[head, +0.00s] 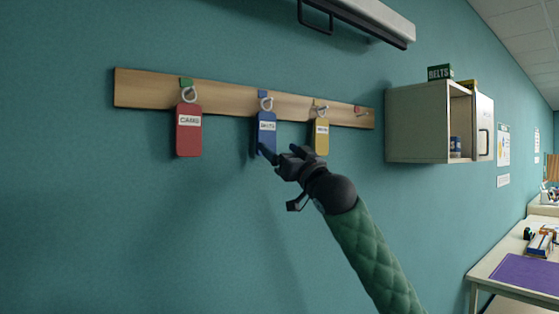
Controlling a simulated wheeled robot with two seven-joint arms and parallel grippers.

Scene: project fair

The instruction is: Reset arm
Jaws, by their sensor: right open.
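My right gripper (279,153) is in front of the wall, at the end of my green-sleeved arm. It is open, and its fingers overlap the lower part of the blue tag (267,127) in the picture. I cannot tell whether they touch it. The blue tag hangs by a ring from a peg on the wooden rail (148,88). A red tag (188,138) labelled CAMS hangs to its left, and a yellow tag (322,140) hangs to its right. My left gripper is not in view.
An open wall cabinet (418,125) stands right of the rail, with a green BELTS box (440,72) on top. A white wall unit (365,18) with a dark bar is above. A table with a purple mat (515,274) is at the lower right. The wall below the rail is clear.

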